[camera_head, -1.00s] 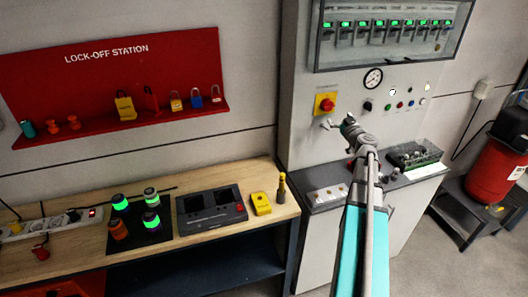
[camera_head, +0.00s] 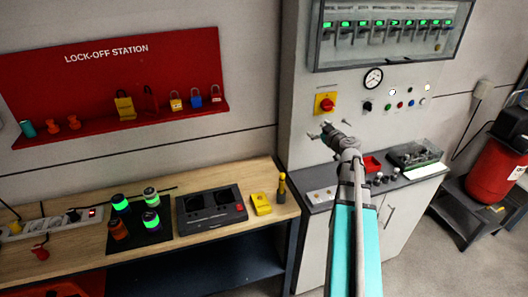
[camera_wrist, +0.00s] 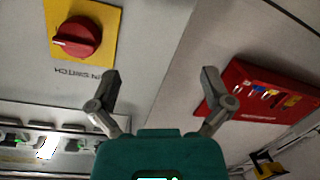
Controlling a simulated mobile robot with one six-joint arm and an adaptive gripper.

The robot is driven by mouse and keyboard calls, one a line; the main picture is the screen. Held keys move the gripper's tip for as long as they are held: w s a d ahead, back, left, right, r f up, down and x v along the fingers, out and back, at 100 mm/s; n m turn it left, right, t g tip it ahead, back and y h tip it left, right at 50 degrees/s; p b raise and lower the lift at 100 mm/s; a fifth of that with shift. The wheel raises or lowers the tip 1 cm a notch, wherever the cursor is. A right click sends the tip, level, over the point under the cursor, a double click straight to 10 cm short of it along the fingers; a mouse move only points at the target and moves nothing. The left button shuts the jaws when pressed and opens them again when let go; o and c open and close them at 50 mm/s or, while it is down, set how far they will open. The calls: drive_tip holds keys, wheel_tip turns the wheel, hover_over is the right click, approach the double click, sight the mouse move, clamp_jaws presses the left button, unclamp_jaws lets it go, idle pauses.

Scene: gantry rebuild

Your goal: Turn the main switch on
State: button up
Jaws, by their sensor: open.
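The main switch is a red rotary knob (camera_head: 327,103) on a square yellow plate on the grey panel front, below the windowed breaker box. In the wrist view the knob (camera_wrist: 77,37) is at the upper left, its ridge lying roughly sideways, with upside-down "SWITCH" lettering beside the plate. My gripper (camera_head: 319,130) is just below the switch in the head view, empty and apart from it. In the wrist view my gripper (camera_wrist: 160,75) has its two fingers spread wide, with the knob left of the left fingertip. No finger visibly touches the knob.
A pressure gauge (camera_head: 373,78) and small buttons (camera_head: 400,104) are right of the switch.

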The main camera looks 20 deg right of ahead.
drive_tip(key=w+a+f+n+g+y, duration=0.1)
drive_tip(key=a+f+n, duration=0.3)
drive_tip(key=a, duration=0.6)
drive_tip(key=w+a+f+n+g+y, duration=0.1)
drive_tip(key=w+a+f+n+g, duration=0.2)
drive_tip(key=a, duration=0.7)
drive_tip(key=shift+f+n+g, duration=0.6)
drive_tip(key=shift+n+g, duration=0.1)
drive_tip(key=shift+g, duration=0.1)
drive_tip(key=shift+y, duration=0.3)
drive_tip(key=s+a+f+m+g+h, duration=0.1)
drive_tip(key=s+a+f+m+g, duration=0.2)
drive_tip(key=s, duration=0.4)
drive_tip(key=s+a+f+m+g+h+b, duration=0.1)
drive_tip(key=s+a+f+m+g, duration=0.2)
drive_tip(key=s, duration=0.5)
drive_tip(key=s+a+f+m+g+h+b, duration=0.1)
drive_tip(key=s+a+f+m+g, duration=0.2)
drive_tip(key=s+a+m, duration=0.4)
drive_tip(key=shift+s+f+g, duration=0.3)
drive_tip(key=shift+s+g, duration=0.2)
drive_tip(key=shift+g, duration=0.4)
